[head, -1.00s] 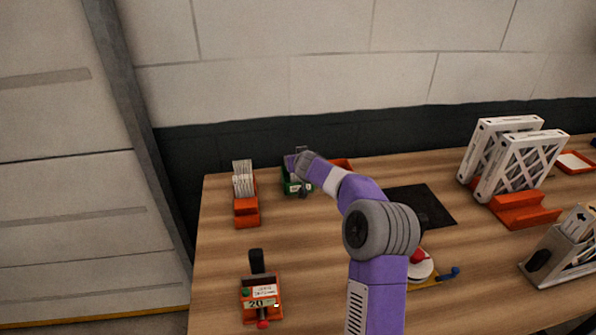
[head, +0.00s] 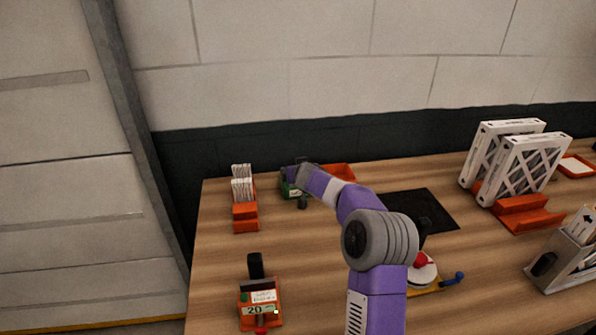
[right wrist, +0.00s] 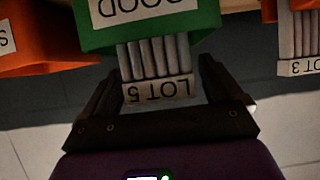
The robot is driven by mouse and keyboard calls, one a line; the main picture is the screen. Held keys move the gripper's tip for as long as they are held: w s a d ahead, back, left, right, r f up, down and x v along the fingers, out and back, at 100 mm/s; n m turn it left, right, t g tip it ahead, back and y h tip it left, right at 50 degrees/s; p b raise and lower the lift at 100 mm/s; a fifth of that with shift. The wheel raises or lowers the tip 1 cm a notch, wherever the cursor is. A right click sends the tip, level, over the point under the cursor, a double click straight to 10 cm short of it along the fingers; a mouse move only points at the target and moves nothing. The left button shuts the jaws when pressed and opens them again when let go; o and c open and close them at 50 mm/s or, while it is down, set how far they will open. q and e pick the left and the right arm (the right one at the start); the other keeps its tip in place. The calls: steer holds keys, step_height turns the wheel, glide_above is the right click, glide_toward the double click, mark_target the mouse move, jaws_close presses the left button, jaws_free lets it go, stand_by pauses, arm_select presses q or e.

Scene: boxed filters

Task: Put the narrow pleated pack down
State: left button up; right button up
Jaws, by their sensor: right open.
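The narrow pleated pack (right wrist: 156,70), with pale pleats and a label reading LOT 5, stands partly inside the green bin (right wrist: 150,36) marked GOOD in the right wrist view, which shows the lettering upside down. My right gripper (right wrist: 158,88) is open, with one finger on each side of the pack and visible gaps to it. In the head view my right gripper (head: 302,178) is over the green bin (head: 289,189) at the back of the table and largely hides the pack. My left gripper is not in view.
An orange holder with white packs (head: 243,213) stands left of the green bin, and an orange bin (head: 340,171) right of it. A black mat (head: 420,209), large framed filters (head: 528,165) and an orange device (head: 261,309) are also on the table.

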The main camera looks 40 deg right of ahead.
steer(key=shift+r, duration=0.15)
steer(key=shift+s+r, duration=0.1)
steer(key=shift+r, duration=0.1)
steer(key=b+v, duration=0.1)
steer(key=v, duration=1)
steer(key=shift+s+a, duration=0.2)
steer(key=shift+s, duration=0.1)
